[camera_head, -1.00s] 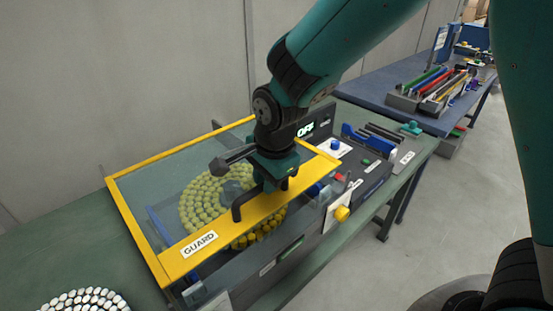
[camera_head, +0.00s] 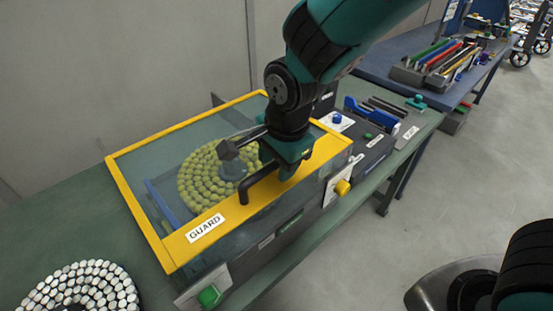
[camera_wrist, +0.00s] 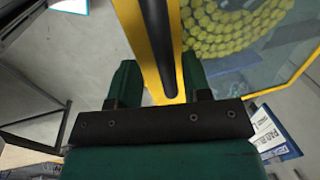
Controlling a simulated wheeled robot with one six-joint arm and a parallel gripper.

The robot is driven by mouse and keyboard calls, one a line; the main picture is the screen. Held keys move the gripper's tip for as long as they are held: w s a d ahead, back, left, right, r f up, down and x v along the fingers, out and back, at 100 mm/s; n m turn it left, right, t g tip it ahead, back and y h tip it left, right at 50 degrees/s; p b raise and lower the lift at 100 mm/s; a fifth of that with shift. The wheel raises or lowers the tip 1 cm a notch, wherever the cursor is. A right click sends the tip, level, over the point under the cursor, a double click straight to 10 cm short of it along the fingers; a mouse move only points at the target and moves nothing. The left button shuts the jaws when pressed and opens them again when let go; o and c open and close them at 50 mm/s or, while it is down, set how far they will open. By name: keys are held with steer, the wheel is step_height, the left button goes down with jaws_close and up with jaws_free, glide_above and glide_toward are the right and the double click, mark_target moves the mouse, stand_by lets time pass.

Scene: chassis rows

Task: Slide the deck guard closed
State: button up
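The deck guard (camera_head: 215,233) is a clear panel in a yellow frame, with a GUARD label on its front bar. It lies over the deck, and the round plate of yellow-green pieces (camera_head: 205,180) shows through the panel. A black bar handle (camera_head: 243,190) stands on the front bar; it also shows in the wrist view (camera_wrist: 157,45). My gripper (camera_head: 290,168) is at the handle. The exact contact is hidden.
A yellow knob (camera_head: 342,187) and a green knob (camera_head: 208,296) are on the machine's front. A plate of white pieces (camera_head: 80,288) lies at the front left. A blue table (camera_head: 390,66) with a rack of coloured items (camera_head: 440,68) stands behind right. Open floor lies to the right.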

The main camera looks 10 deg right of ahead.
steer(key=s+d+r+b, duration=0.1)
steer(key=s+r, duration=0.2)
steer(key=r, duration=1.4)
steer(key=shift+d+b, duration=0.35)
steer(key=shift+b, duration=0.05)
steer(key=shift+r, duration=0.1)
steer(key=s+d+f+n+g+y, duration=0.1)
steer(key=s+d+f+n, duration=0.1)
steer(key=s+n, duration=0.4)
steer(key=s+d+f+n+g+y, duration=0.1)
steer(key=s+f+n, duration=0.4)
steer(key=n, duration=0.8)
steer(key=shift+s+d+y, duration=0.45)
steer(key=shift+s+y, duration=0.15)
steer(key=shift+s, duration=0.45)
steer(key=shift+f, duration=0.1)
